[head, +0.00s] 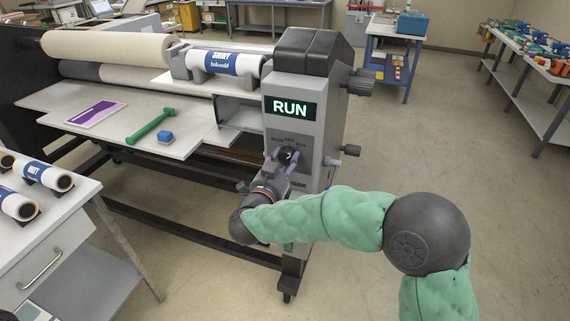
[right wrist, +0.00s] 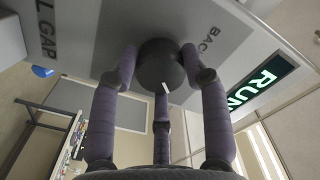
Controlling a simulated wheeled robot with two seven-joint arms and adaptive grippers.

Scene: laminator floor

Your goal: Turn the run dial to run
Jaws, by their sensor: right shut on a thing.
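The run dial (head: 288,154) is a dark round knob on the grey control panel (head: 272,138) of the laminator. A small white mark shows on it, and it also shows in the right wrist view (right wrist: 158,68). The lit screen (head: 290,109) above it reads RUN in green. My right gripper (head: 282,157) reaches the panel from below, its purple fingers closed around the dial. In the right wrist view, fingers of the gripper (right wrist: 159,62) press on either side of the knob and a third lies behind it. The labels around the dial are partly hidden. My left gripper is out of view.
Smaller knobs (head: 351,150) stick out at the panel's right side. A green tool (head: 150,127) and a blue block (head: 165,137) lie on the laminator's feed table. A white table with rolls (head: 45,176) stands at left.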

